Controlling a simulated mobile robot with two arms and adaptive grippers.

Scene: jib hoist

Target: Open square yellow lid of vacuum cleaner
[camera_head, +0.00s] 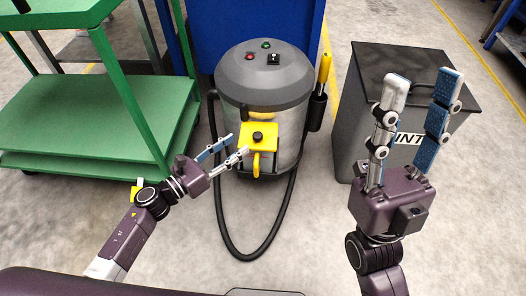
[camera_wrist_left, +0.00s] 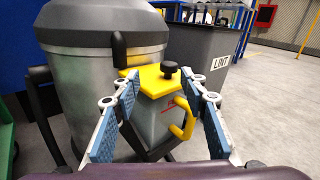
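The vacuum cleaner (camera_head: 262,78) is a grey drum with a dark domed top and stands upright on the floor. In the left wrist view, the lid (camera_wrist_left: 152,84) appears ahead, between the fingers. My left gripper (camera_head: 239,146) is open and empty, with its fingertips close to the left front of the lid; contact cannot be told. My right gripper (camera_head: 420,92) is open and empty, raised in front of the lint bin.
The dark grey lint bin (camera_head: 363,95) stands right of the vacuum. A green cart (camera_head: 150,110) stands at left. A black hose (camera_head: 230,245) loops on the floor in front of the vacuum. A yellow-handled tool (camera_head: 324,68) hangs at its right side. A blue cabinet (camera_head: 222,25) is behind.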

